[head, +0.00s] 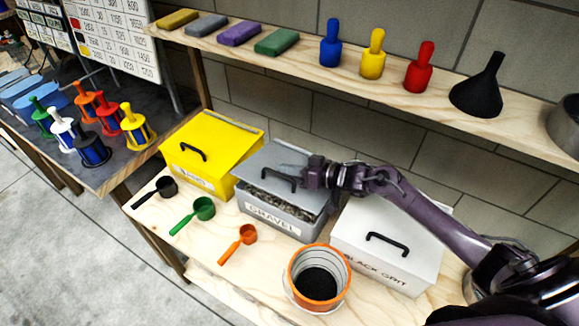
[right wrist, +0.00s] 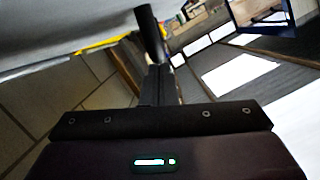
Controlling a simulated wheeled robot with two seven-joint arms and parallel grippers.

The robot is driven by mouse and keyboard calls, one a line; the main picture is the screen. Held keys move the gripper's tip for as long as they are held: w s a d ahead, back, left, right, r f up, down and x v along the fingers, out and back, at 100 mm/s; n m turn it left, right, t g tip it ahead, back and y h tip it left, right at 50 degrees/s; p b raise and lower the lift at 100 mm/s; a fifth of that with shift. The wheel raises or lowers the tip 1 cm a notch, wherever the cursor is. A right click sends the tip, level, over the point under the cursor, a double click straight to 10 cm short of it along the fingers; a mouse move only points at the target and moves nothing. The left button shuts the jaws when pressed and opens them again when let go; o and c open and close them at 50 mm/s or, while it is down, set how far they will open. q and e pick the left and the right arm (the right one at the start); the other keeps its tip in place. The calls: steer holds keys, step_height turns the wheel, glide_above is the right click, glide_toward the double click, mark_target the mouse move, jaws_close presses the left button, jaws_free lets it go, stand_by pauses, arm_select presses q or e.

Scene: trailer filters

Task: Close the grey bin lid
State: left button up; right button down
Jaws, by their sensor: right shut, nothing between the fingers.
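The grey bin (head: 268,218) labelled GRAVEL stands between the yellow and the white bins. Its grey lid (head: 272,156) with a black handle (head: 279,180) is tilted partly open, and dark gravel shows in the gap under its front edge. My right gripper (head: 305,177) is shut and empty at the right side of the lid, close to the handle. In the right wrist view its closed fingers (right wrist: 157,84) point at a dark bar, likely the handle, below a pale surface. Whether they touch is hidden. My left gripper is not in view.
The yellow bin (head: 232,135) and the white BLACK GRIT bin (head: 385,270) are closed on either side. An orange-rimmed bucket (head: 302,251) and several scoops stand in front. A shelf (head: 430,85) with bottles and a black funnel (head: 480,92) runs above.

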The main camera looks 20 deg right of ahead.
mark_target(277, 185)
steer(key=shift+n, duration=0.5)
steer(key=f, duration=0.1)
steer(key=s+a+f+b, duration=0.1)
steer(key=f, duration=0.1)
steer(key=f+b, duration=0.1)
steer(key=shift+s+a+f, duration=0.2)
steer(key=shift+a+f, duration=0.15)
steer(key=shift+f, duration=0.05)
steer(key=shift+s+f, duration=0.1)
steer(key=shift+f, duration=0.1)
steer(key=shift+a, duration=0.1)
steer(key=r+p, duration=0.2)
steer(key=r, duration=0.1)
steer(key=r+p, duration=0.1)
steer(key=shift+w+d+r, duration=0.2)
steer(key=shift+w+d, duration=0.05)
steer(key=shift+w, duration=0.15)
steer(key=b+v, duration=0.1)
steer(key=v, duration=0.3)
steer(key=b+v, duration=0.1)
steer(key=v, duration=0.4)
steer(key=shift+s+a+f, duration=0.15)
steer(key=shift+f, duration=0.1)
steer(key=shift+s+d+r, duration=0.3)
steer(key=shift+s+d, duration=0.1)
steer(key=shift+s, duration=0.1)
